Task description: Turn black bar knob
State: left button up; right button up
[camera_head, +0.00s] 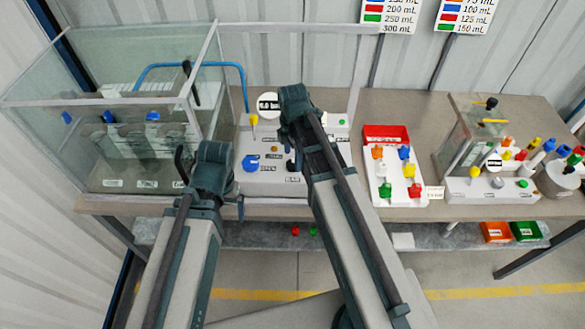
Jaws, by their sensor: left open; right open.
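A small black knob (290,165) is on the white panel (262,190) in the middle of the bench, just above a label that seems to read BAR. My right arm passes close beside it and may hide part of it. My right gripper (294,100) is above the back of the panel, beyond the knob; it is open, its fingertips hard to make out. My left gripper (212,160) is open in front of the glass tank, left of the panel's blue knob (251,163). Neither gripper is seen touching the black knob.
A glass-walled tank (110,75) with a blue pipe (190,66) fills the bench's left side. A white tray (402,185) with coloured pegs and a red bin (386,134) stand right of my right arm. A smaller pump unit (470,140) stands further right.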

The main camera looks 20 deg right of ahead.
aim_at(293, 165)
notch_tip(293, 165, down, 3)
jog(key=shift+r+b, duration=0.2)
jog(key=shift+b, duration=0.6)
pick_arm(q)
notch_tip(293, 165, down, 3)
jog(key=shift+r, duration=0.2)
pick_arm(e)
grip_shut()
